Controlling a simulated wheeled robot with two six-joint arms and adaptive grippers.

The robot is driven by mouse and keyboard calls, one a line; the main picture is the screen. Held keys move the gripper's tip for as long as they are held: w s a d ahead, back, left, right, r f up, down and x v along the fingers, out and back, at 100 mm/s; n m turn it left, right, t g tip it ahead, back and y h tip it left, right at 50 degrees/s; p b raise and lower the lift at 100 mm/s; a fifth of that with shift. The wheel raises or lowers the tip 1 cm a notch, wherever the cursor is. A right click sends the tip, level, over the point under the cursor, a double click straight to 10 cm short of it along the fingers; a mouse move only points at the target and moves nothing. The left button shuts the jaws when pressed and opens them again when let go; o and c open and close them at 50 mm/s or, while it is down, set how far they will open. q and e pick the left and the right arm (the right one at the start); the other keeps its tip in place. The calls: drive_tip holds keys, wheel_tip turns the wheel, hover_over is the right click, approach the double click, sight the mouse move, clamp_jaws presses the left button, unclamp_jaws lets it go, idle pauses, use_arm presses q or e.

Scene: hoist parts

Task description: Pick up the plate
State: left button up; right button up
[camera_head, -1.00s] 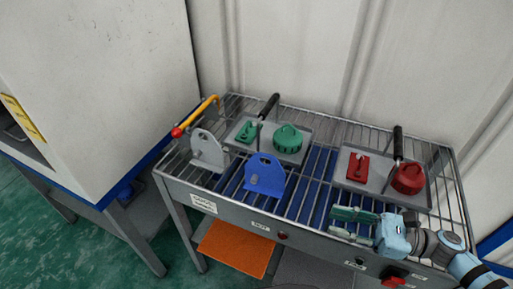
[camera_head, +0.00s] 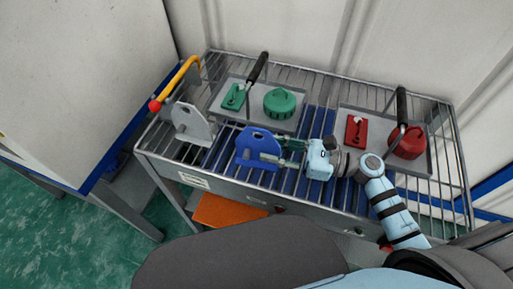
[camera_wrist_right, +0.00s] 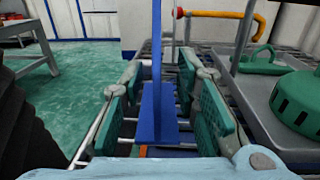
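The blue plate (camera_head: 254,146), an upright piece with a hole near its top and a flat foot, stands on the wire rack. In the right wrist view the blue plate (camera_wrist_right: 157,75) is edge-on between the green finger pads. My right gripper (camera_head: 283,152) reaches it from the right. Its pads (camera_wrist_right: 163,108) are open, with a visible gap on each side of the plate. A similar grey plate (camera_head: 190,124) stands to the left of the blue one. My left gripper is not in view.
Behind stands a tray (camera_head: 224,104) with a green block (camera_head: 233,97) and green round part (camera_head: 280,102). Another tray (camera_head: 378,161) at right holds a red block (camera_head: 355,131) and red round part (camera_head: 408,143). A yellow bar (camera_head: 182,78) with a red knob rises at the rack's left.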

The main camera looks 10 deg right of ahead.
sight(258, 147)
drive_tip(key=x, duration=0.2)
drive_tip(key=shift+a, duration=0.4)
drive_tip(key=shift+d, duration=0.15)
clamp_jaws()
drive_tip(key=shift+r, duration=0.15)
